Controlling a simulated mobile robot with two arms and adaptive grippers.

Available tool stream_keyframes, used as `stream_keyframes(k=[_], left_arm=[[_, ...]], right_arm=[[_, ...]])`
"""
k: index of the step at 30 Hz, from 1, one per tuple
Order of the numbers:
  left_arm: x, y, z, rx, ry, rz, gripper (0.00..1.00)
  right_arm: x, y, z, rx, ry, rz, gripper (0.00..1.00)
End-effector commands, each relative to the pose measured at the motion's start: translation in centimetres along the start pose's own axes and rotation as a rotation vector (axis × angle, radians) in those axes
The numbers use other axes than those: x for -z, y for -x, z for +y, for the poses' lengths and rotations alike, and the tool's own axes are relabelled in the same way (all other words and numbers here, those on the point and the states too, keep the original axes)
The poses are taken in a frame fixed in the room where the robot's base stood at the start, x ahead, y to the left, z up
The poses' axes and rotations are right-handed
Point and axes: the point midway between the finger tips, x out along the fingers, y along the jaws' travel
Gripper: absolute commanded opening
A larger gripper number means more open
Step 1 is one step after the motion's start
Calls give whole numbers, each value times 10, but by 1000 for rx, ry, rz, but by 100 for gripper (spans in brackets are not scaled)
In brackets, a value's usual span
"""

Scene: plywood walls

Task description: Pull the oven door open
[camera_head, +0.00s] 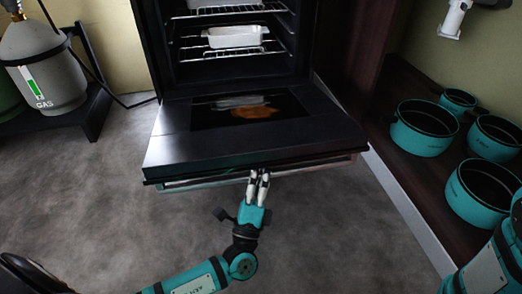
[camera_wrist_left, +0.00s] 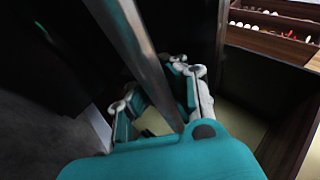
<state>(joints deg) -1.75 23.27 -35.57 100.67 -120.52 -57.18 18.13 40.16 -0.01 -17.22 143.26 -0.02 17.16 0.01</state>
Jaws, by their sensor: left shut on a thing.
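The oven door (camera_head: 172,146) is black and swung down, lying near flat in front of the open oven (camera_head: 168,50). A metal handle bar (camera_head: 312,171) runs along its front edge. My left gripper (camera_head: 261,172) is shut on this handle, a little right of its middle. In the left wrist view the grey handle bar (camera_wrist_left: 140,55) passes between the fingers of my left gripper (camera_wrist_left: 163,103). My right arm shows only in part at the lower right of the head view, and its gripper is out of view.
White dishes (camera_head: 235,37) sit on the oven racks. Several teal pots (camera_head: 424,128) stand on a dark surface at the right. A grey gas cylinder (camera_head: 45,75) stands on a black stand at the left. The grey floor (camera_head: 110,205) before the oven is clear.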

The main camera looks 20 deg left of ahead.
Motion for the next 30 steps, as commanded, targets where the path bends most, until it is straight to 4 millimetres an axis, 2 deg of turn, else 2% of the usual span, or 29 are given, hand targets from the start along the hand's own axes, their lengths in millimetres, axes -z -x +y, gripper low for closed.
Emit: stream_keyframes(k=[1,3,9,24,25,30], left_arm=[[8,10,3,5,6,9,0],[11,18,11,4,8,9,0],[16,32,26,5,10,10,0],[17,36,31,8,11,8,0],[17,36,31,8,11,8,7],[18,36,31,7,11,11,30]], right_arm=[[0,0,0,0,0,0,40],[0,0,0,0,0,1,40],[0,0,0,0,0,1,40],[0,0,0,0,0,1,40],[0,0,0,0,0,1,40],[0,0,0,0,0,0,40]])
